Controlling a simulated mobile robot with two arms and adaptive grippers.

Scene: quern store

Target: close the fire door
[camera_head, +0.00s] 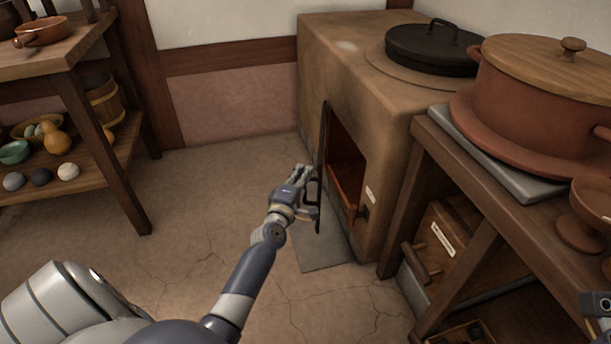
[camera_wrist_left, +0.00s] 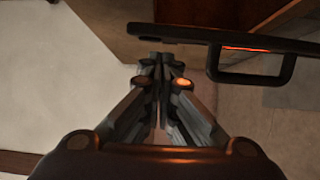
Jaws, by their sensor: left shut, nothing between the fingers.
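The fire door (camera_head: 321,160) is a thin dark panel on the front of the clay stove (camera_head: 385,130). It stands open, seen nearly edge-on, swung out from the left side of the firebox opening (camera_head: 345,175). Its dark loop handle (camera_head: 313,190) is on the left face. My left gripper (camera_head: 301,172) is shut and empty, on the handle side of the door. In the left wrist view, the shut fingertips (camera_wrist_left: 162,62) are just beside the door (camera_wrist_left: 225,35) and left of its handle (camera_wrist_left: 250,78); contact cannot be told. My right gripper's fingers are out of view.
A wooden table (camera_head: 480,170) with a large lidded clay pot (camera_head: 535,105) stands right of the stove. A shelf (camera_head: 100,175) with bowls and gourds is at the left. A grey slab (camera_head: 325,250) lies below the door. The floor left of the door is clear.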

